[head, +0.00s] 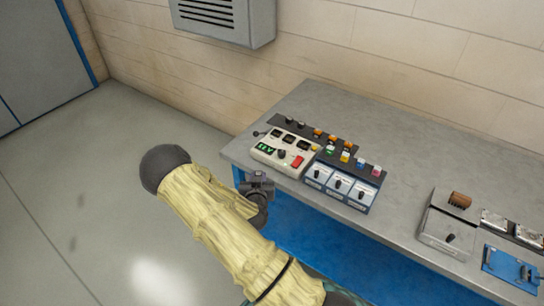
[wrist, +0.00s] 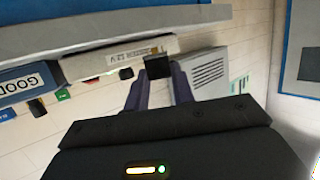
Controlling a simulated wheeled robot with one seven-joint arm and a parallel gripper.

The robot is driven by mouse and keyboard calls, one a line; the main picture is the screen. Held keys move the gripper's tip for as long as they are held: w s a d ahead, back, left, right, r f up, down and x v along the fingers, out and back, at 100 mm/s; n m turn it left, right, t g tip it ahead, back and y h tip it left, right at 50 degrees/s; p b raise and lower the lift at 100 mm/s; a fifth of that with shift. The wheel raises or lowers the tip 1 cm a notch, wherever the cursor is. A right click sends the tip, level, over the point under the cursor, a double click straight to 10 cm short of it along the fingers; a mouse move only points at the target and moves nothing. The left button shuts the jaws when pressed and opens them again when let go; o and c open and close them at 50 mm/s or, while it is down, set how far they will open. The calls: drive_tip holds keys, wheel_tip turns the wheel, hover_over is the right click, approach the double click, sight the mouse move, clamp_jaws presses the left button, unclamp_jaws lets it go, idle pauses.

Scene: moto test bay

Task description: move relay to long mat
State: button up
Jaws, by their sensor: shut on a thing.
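My gripper (wrist: 158,85) is shut on a small black block, which I take to be the relay (wrist: 158,67), held between its fingertips in the wrist view. In the head view my gripper (head: 258,186) is just off the near left corner of the bench, and the relay cannot be made out apart from it. A long dark strip (head: 276,120) lies on the bench behind the instruments, with small knobs or parts along it. I cannot tell whether it is the long mat.
The grey bench (head: 400,150) has bare top behind and right of the instruments. A white meter box (head: 285,152) and a blue-fronted switch box (head: 340,187) stand near its left end. A grey switch unit (head: 449,228) and blue panel (head: 511,268) sit at right. A vented wall box (head: 222,17) hangs behind.

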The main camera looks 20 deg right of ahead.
drive_tip(key=s+a+f+n+y, duration=0.2)
drive_tip(key=s+a+f+y, duration=0.1)
drive_tip(key=f, duration=0.4)
drive_tip(key=s+a+f+n+t+y+b, duration=0.1)
drive_tip(key=s+a+f+n+y, duration=0.2)
drive_tip(key=s+a+f, duration=0.3)
drive_tip(key=shift+s+a+f, duration=0.15)
drive_tip(key=shift+s+f, duration=0.1)
drive_tip(key=shift+f, duration=0.45)
